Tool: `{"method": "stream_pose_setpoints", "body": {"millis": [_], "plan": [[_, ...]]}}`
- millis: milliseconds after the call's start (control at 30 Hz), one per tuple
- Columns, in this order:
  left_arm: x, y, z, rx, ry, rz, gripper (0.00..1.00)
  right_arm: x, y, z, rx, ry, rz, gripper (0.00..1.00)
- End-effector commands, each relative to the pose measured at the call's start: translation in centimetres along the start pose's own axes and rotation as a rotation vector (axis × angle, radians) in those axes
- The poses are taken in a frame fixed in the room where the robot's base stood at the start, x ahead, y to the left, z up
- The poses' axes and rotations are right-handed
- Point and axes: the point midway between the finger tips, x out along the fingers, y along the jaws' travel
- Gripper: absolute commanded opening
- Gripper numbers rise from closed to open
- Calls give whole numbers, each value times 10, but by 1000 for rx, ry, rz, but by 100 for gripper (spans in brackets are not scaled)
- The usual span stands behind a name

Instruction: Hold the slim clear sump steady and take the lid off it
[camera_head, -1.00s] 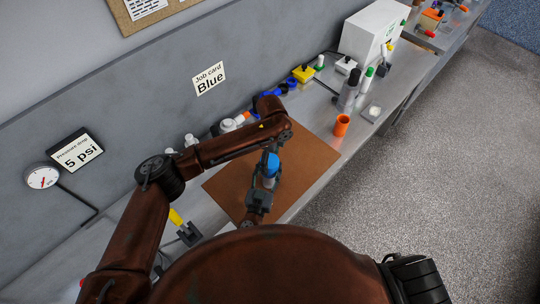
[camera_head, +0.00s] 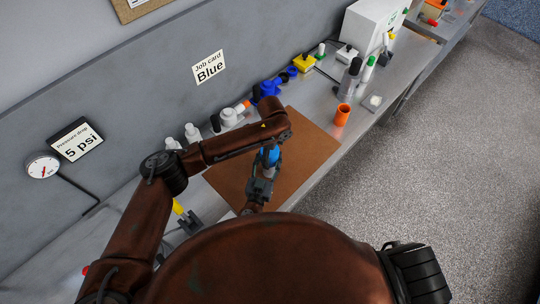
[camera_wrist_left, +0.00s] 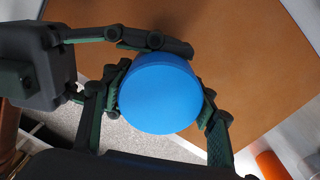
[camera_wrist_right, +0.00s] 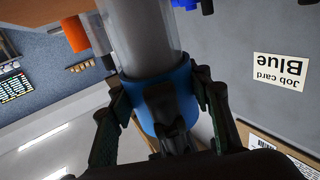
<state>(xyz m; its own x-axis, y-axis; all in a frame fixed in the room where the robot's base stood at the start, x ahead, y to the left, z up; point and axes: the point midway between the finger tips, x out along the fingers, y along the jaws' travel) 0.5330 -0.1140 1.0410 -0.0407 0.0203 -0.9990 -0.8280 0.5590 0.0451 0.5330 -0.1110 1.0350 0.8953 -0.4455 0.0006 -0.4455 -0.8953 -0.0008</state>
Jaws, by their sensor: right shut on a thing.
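The slim clear sump (camera_wrist_right: 143,40) shows as a clear tube in the right wrist view, whose picture is upside down. Its blue lid (camera_wrist_left: 160,93) is on it, seen from above in the left wrist view. In the head view the lid (camera_head: 270,156) is partly behind my left arm. My right gripper (camera_head: 262,186) is shut on the sump, its fingers on both sides close to the lid's lower edge. My left gripper (camera_wrist_left: 165,88) is over the lid with a finger on either side. I cannot tell whether its fingers press on it.
The sump is over a brown mat (camera_head: 312,145) on the metal bench. An orange cup (camera_head: 342,115) stands right of the mat. White fittings (camera_head: 230,117), blue fittings (camera_head: 268,88) and bottles line the back.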

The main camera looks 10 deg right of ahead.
Motion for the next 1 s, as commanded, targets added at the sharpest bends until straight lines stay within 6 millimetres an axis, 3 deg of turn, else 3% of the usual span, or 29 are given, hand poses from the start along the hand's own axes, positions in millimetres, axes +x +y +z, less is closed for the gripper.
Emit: {"method": "stream_pose_setpoints", "body": {"millis": [367,467,700,1000], "plan": [[0,0,0,-1,0,-2,24,0,1,4,-3,-7,0,0],[0,-1,0,-32,1,-2,24,0,1,4,-3,-7,0,0],[-1,-1,0,-353,5,-1,24,0,1,4,-3,-7,1,0],[-2,-2,1,-345,2,-4,23,0,1,4,-3,-7,0,0]]}}
